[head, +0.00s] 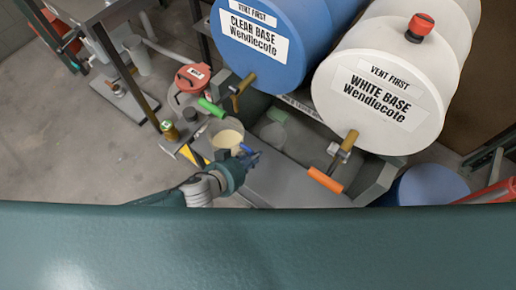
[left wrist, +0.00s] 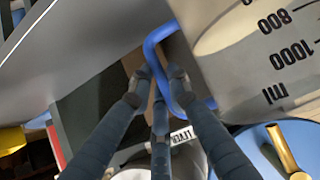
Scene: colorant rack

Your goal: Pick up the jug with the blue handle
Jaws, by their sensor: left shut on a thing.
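The jug (head: 229,139) is a clear measuring jug with something cream-coloured showing at its top. It is near the left end of the grey trough under the drums. Its blue handle (head: 250,153) faces my left gripper (head: 244,160). In the left wrist view the jug (left wrist: 262,62) shows large at the upper right with printed ml marks, and the fingers of my left gripper (left wrist: 160,85) are shut around the blue handle (left wrist: 152,45). I cannot tell whether the jug's base rests on anything. My right gripper is not in view.
A blue drum (head: 265,75) with a green-handled tap (head: 212,107) and a white drum (head: 385,75) with an orange-handled tap (head: 325,180) hang above the grey trough (head: 290,187).

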